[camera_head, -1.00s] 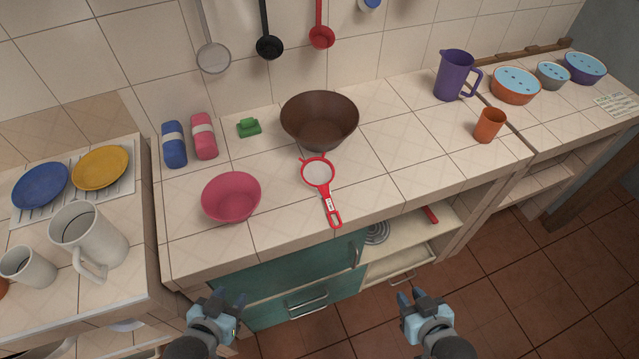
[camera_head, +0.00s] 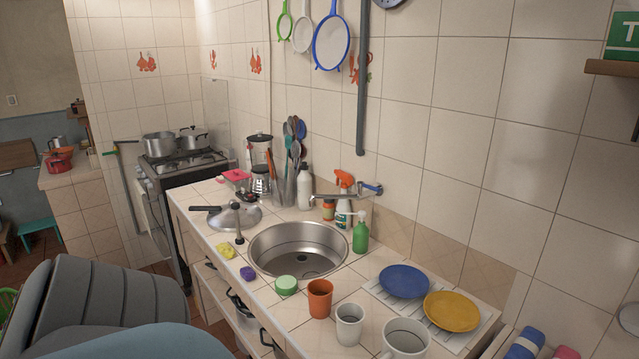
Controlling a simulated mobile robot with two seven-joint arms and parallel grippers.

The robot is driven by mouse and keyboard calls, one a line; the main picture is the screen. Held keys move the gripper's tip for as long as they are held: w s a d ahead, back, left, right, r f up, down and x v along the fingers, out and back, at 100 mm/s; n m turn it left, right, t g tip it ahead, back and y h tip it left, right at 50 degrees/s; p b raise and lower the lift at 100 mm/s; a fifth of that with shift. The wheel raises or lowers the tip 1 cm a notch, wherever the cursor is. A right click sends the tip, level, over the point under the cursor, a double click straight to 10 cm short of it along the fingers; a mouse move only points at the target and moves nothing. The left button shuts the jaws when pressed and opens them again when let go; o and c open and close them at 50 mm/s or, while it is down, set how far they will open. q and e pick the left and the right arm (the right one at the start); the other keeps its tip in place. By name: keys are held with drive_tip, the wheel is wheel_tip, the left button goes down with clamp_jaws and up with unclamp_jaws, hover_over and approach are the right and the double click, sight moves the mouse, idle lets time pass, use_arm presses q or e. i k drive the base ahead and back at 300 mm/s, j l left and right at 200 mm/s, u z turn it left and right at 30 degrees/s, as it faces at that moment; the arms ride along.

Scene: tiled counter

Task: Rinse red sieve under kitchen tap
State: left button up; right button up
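The red sieve is not in view now; a second ago it lay on the counter beside a dark brown bowl. The kitchen tap (camera_head: 326,197) is on the tiled wall, its spout reaching left over the far side of the sink. It has a blue handle (camera_head: 371,188). No water shows at the spout. The round steel sink (camera_head: 283,243) looks empty. Neither gripper is in view; grey and blue parts that seem to be mine fill the lower left corner.
A green soap bottle (camera_head: 360,236) and a spray bottle (camera_head: 343,212) stand near the tap. A pot lid (camera_head: 240,217) lies left of the sink. Plates (camera_head: 404,281) lie right.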

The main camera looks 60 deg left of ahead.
sight(359, 184)
drive_tip(key=u, duration=1.55)
drive_tip(key=j+u, duration=0.1)
